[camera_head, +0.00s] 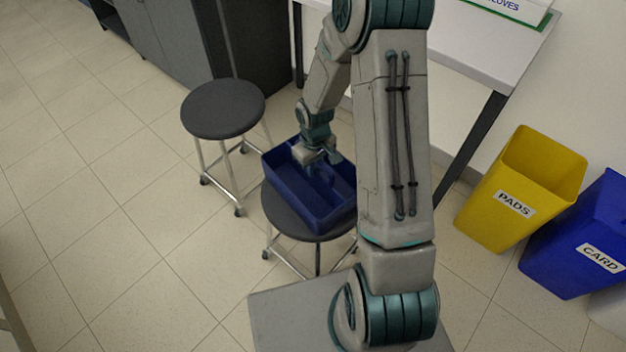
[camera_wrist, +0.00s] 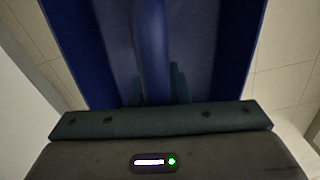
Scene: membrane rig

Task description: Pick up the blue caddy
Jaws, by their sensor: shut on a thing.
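The blue caddy (camera_head: 305,205) is an open-topped box with a central divider. In the head view it is on or just above the dark round seat of a stool (camera_head: 285,218); I cannot tell whether it touches the seat. My gripper (camera_head: 318,160) reaches down into the caddy from above and is shut on its central divider. In the wrist view the divider (camera_wrist: 150,45) runs up the middle between my gripper's fingers (camera_wrist: 153,88), with a blue compartment on each side. The fingertips are partly hidden by the caddy.
A second dark stool (camera_head: 222,108) stands just left of the caddy. A white table (camera_head: 485,50) is behind at the right. A yellow PADS bin (camera_head: 530,175) and a blue CARD bin (camera_head: 585,240) stand at the right. A grey cabinet (camera_head: 170,45) is at the back. Floor at left is clear.

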